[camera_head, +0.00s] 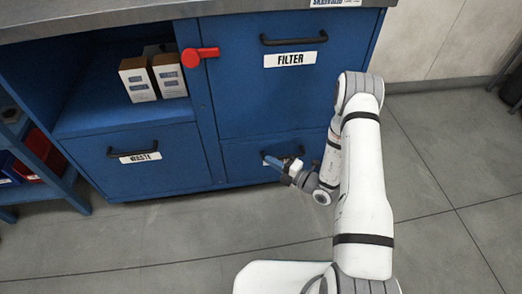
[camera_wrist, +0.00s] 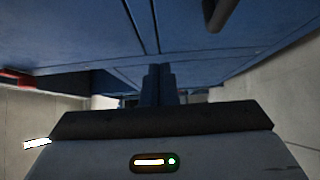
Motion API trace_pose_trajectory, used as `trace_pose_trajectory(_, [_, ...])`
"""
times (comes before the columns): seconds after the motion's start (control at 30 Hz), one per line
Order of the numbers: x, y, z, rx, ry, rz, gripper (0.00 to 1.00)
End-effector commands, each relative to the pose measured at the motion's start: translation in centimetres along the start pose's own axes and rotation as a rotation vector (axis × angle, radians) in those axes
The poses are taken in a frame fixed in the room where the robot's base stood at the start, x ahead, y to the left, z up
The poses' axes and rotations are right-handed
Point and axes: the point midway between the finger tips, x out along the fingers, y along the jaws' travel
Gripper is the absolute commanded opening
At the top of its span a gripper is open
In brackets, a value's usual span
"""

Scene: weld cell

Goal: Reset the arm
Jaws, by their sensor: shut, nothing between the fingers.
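My white arm reaches up from the bottom right in the head view and bends down to the left. My gripper (camera_head: 272,160) is in front of the lower right drawer (camera_head: 240,156) of the blue cabinet, close to that drawer's dark handle. I cannot tell whether it touches the drawer or handle. In the wrist view the two fingers of my gripper (camera_wrist: 158,84) are together, with nothing seen between them. A dark handle (camera_wrist: 220,14) shows at the top of that view, apart from the fingers.
The FILTER drawer (camera_head: 238,95) and WASTE drawer (camera_head: 182,170) look shut. A red latch (camera_head: 198,56) sits beside the FILTER drawer. Two boxes (camera_head: 138,80) stand in the open shelf. A shelf unit with bins (camera_head: 38,150) is at left. Grey floor (camera_head: 440,170) is clear at right.

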Motion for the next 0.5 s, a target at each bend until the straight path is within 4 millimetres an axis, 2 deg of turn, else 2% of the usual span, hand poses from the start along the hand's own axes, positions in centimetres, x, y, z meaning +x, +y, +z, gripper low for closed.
trace_pose_trajectory(0.03, [-1.2,0.2,0.1,0.004,-0.005,-0.002,0.00])
trace_pose_trajectory(0.2, [-3.8,0.1,0.0,0.002,-0.003,-0.001,0.00])
trace_pose_trajectory(0.5, [-5.0,-0.1,-0.1,0.001,0.001,-0.001,0.00])
